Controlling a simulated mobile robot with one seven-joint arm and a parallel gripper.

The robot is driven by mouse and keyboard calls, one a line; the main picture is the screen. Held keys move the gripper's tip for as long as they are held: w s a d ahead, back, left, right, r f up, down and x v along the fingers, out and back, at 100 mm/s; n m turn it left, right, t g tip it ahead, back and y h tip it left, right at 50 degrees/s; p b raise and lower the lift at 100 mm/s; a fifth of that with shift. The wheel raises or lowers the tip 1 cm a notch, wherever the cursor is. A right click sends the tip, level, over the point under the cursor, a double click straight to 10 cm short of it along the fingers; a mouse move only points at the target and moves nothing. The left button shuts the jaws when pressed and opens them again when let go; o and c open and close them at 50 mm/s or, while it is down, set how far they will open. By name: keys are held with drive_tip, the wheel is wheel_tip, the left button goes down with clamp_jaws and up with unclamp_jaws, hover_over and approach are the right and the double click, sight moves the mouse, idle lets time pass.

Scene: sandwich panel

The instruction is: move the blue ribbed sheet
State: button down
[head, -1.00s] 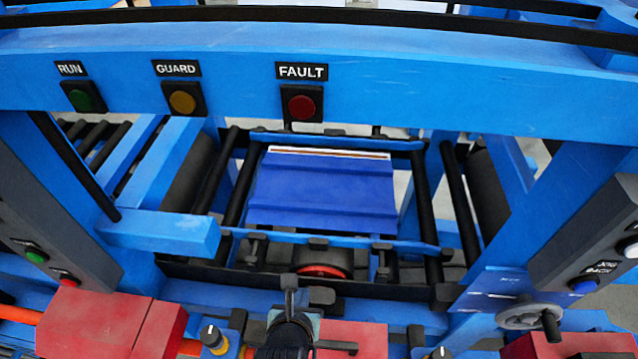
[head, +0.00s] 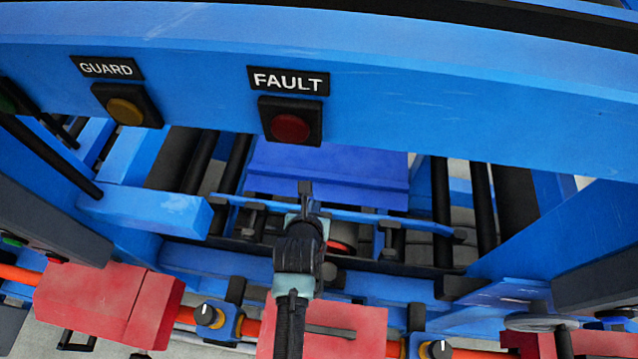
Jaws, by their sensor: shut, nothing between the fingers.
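The blue ribbed sheet (head: 345,168) lies between the rollers inside the blue machine frame. Its far part is hidden behind the crossbeam. My gripper (head: 305,188) is shut and empty. In the picture its tips overlap the sheet's near edge; I cannot tell whether they touch it.
The blue crossbeam (head: 450,115) spans above the sheet, with a GUARD lamp (head: 125,111) and a red FAULT lamp (head: 290,127). A blue bar (head: 400,216) runs in front of the sheet. Red blocks (head: 95,300) sit on an orange rail nearer me. A handwheel (head: 541,322) stands at right.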

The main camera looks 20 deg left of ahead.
sight(321, 182)
drive_tip(key=b+x, duration=0.2)
drive_tip(key=x, duration=0.1)
drive_tip(key=shift+w+d+f, duration=0.1)
drive_tip(key=shift+f, duration=0.3)
drive_tip(key=w, duration=0.1)
drive_tip(key=w+a, duration=0.1)
drive_tip(key=w, duration=0.1)
drive_tip(key=shift+r, duration=0.2)
drive_tip(key=shift+w+a+p, duration=0.15)
drive_tip(key=shift+w+p, duration=0.15)
drive_tip(key=shift+w, duration=0.3)
drive_tip(key=shift+f, duration=0.1)
